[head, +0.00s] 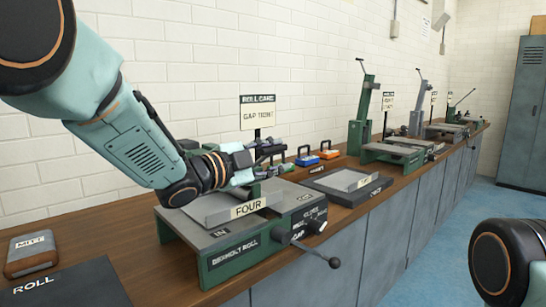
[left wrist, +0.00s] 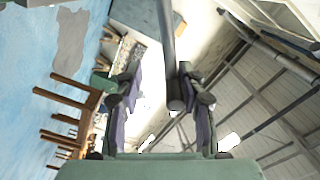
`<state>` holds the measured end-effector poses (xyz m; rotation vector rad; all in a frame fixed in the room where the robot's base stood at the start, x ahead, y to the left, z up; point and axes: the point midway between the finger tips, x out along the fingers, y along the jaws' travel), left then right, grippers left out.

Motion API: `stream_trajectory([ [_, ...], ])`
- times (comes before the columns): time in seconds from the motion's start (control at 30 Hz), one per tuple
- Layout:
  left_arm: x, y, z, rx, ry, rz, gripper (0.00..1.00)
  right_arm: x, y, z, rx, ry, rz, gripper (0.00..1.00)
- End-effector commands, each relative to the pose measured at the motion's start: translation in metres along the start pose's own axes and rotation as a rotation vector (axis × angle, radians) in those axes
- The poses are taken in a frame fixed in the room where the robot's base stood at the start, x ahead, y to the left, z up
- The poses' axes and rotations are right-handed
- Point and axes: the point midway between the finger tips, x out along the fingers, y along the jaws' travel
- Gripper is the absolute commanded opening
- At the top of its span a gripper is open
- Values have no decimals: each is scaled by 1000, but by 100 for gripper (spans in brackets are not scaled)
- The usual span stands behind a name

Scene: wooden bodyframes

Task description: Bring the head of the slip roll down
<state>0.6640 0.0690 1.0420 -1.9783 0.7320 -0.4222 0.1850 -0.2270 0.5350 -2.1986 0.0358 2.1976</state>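The slip roll (head: 235,235) is a green and grey bench machine marked BERNHOLT ROLL, with IN on its near end and a ball-ended crank (head: 318,252) at its front. A grey piece marked FOUR (head: 240,207) lies on its top. My left gripper (head: 262,165) is above the far part of the machine; my arm and gripper partly hide the roll head. In the left wrist view my gripper's two fingers (left wrist: 162,108) are spread apart. A dark bar with a rounded end (left wrist: 168,50) shows between them; I cannot tell whether they touch it.
A sign (head: 257,112) reading ROLL CARD, GAP TIGHT stands behind the machine. A dark tray (head: 375,190) and blue and orange items (head: 329,150) sit to its right. Other green and grey machines (head: 395,150) line the bench. A MITT box (head: 30,253) lies at left.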

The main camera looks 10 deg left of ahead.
Motion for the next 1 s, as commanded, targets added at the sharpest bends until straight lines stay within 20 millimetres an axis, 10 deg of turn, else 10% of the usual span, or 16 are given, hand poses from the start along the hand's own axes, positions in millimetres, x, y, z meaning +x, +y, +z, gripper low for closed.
stream_trajectory([
  [1.0,-120,0,0,0,1,0,37,0,0,0,0,0,0,57],
])
